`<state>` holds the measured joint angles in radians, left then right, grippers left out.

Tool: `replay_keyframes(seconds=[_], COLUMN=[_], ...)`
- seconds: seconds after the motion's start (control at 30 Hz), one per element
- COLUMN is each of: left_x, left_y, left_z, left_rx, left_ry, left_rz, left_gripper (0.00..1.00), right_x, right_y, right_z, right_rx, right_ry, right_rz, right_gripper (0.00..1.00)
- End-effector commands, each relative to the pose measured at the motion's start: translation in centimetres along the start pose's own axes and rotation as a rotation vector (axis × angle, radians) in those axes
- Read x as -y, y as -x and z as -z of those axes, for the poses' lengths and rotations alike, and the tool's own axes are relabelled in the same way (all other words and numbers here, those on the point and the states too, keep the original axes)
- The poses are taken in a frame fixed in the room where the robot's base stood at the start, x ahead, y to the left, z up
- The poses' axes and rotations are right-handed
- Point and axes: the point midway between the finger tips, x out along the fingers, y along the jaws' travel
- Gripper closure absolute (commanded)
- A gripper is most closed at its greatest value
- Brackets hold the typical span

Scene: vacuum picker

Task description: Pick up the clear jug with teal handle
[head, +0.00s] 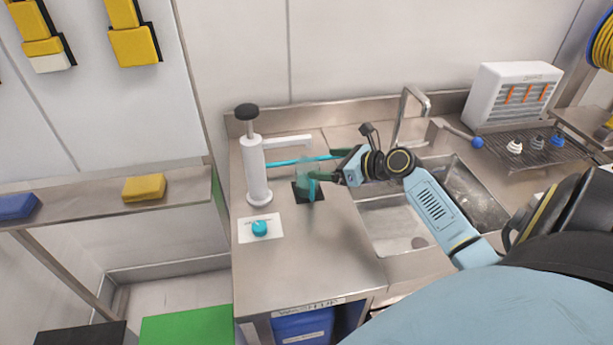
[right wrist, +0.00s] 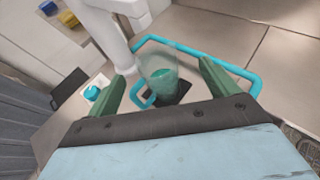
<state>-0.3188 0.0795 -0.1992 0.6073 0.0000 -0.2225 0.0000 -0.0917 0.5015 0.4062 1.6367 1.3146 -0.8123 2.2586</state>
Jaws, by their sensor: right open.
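The clear jug with teal handle (head: 303,178) stands on a dark square on the steel counter, next to a white pump dispenser. It also shows in the right wrist view (right wrist: 158,66), between and beyond my green fingers, with its handle toward the lower left. My right gripper (head: 328,178) reaches in from the right at the jug; its fingers, spread apart in the right wrist view (right wrist: 165,88), are open. I cannot tell whether a finger touches the jug. In the head view the gripper partly overlaps the jug's right side. My left gripper is not in view.
The white pump dispenser (head: 255,170) stands close left of the jug. A teal bar (head: 300,161) runs behind it. A white card with a teal knob (head: 260,228) lies in front. The sink (head: 400,222) is to the right, with a tap (head: 405,110). The front counter is clear.

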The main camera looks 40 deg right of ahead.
Motion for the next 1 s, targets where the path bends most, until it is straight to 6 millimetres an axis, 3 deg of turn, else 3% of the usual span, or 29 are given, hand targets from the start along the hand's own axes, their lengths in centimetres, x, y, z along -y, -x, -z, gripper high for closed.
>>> replay_keyframes(seconds=[0.37, 0.6, 0.83, 1.0], left_x=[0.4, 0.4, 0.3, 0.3], left_y=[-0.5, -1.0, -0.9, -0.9], left_z=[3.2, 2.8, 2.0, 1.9], left_rx=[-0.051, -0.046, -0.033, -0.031], left_ry=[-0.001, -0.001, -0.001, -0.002], left_rz=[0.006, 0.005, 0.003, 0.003], left_gripper=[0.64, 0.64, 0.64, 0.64], right_x=[-0.7, -0.8, -0.8, -0.8], right_y=[-3.9, -6.5, -6.6, -6.6], right_z=[0.3, 0.4, 0.4, 0.4], right_rx=[0.001, -0.001, -0.001, -0.001], right_ry=[0.001, 0.002, 0.003, 0.003], right_rz=[-0.002, 0.0, 0.0, 0.0], right_gripper=[0.13, 0.13, 0.13, 0.34])
